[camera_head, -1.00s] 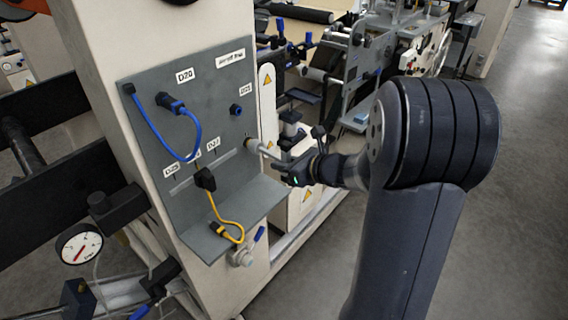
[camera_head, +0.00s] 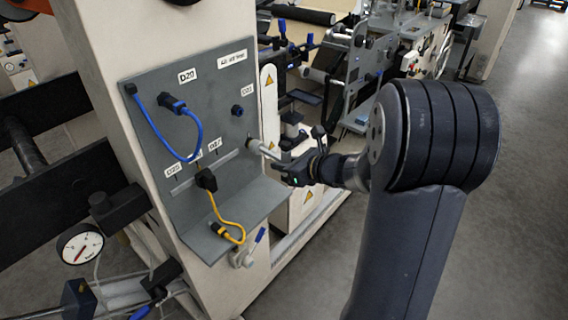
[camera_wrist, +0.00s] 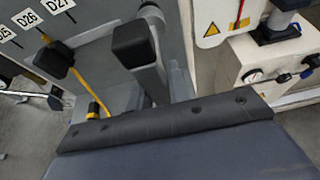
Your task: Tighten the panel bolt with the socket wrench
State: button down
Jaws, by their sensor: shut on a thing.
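The grey panel (camera_head: 150,101) is fixed to a pale machine column. My gripper (camera_head: 291,166) is at the panel's right edge, shut on the socket wrench (camera_head: 262,149). The wrench's light metal socket end points left to the panel face and appears to touch it at the lower right. The panel bolt is not seen apart from the socket, which seems to cover it. In the wrist view the grey round socket end (camera_wrist: 150,11) shows at the top, beside a black-tipped grey bar that I cannot clearly identify.
A blue cable (camera_head: 152,136) and a yellow cable (camera_head: 215,205) hang on the panel left of the wrench. A ledge (camera_head: 240,210) juts out below. A pressure gauge (camera_head: 80,244) is at lower left. Open floor (camera_head: 520,230) lies to the right.

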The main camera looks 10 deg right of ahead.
jog(key=shift+r+p, duration=0.15)
jog(key=shift+p, duration=0.25)
jog(key=shift+r+m+p, duration=0.1)
jog(key=shift+m+p, duration=0.2)
jog(key=shift+p, duration=0.1)
jog(key=shift+m+y+p, duration=0.3)
jog(key=shift+y+p, duration=0.1)
jog(key=shift+p, duration=0.25)
jog(key=shift+a+f+g, duration=0.1)
jog(key=shift+f+g, duration=0.1)
jog(key=shift+g, duration=0.1)
